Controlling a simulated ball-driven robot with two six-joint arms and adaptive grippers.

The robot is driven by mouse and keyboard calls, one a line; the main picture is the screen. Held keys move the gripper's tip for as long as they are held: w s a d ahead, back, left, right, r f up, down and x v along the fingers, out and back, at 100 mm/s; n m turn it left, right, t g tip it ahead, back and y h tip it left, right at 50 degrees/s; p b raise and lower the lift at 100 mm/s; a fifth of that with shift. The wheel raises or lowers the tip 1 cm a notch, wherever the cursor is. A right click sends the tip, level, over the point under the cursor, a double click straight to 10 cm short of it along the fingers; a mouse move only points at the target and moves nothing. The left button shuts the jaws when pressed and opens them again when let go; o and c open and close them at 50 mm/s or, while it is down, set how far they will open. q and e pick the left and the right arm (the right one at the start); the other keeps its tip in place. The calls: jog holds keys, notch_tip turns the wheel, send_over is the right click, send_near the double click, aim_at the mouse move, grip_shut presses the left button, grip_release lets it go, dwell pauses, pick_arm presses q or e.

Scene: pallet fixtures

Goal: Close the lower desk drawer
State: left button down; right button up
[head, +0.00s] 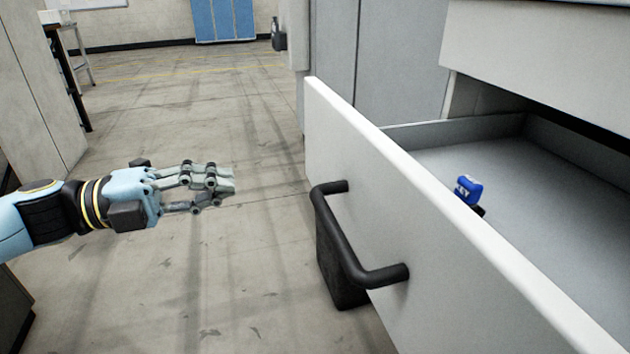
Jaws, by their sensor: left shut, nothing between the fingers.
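A white desk drawer (420,215) stands pulled out at the right of the head view. Its front panel faces left and carries a black bar handle (350,250). Inside the drawer lies a small blue object (467,190) with "KEY" on it. My left gripper (232,187) is shut and empty. It is over the floor to the left of the drawer front, apart from the handle and not touching it. My right gripper is not in the view.
A white panel (540,60) of the desk is above the open drawer. A black block-like thing (340,275) is partly hidden behind the handle. Grey cabinets (385,60) stand behind. The concrete floor (240,110) between is clear. A dark-legged table (70,75) is at the far left.

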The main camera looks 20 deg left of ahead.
aim_at(329, 168)
pick_arm(q)
jog(key=b+x, duration=0.2)
jog(key=x, duration=1.1)
jog(key=shift+w, duration=0.1)
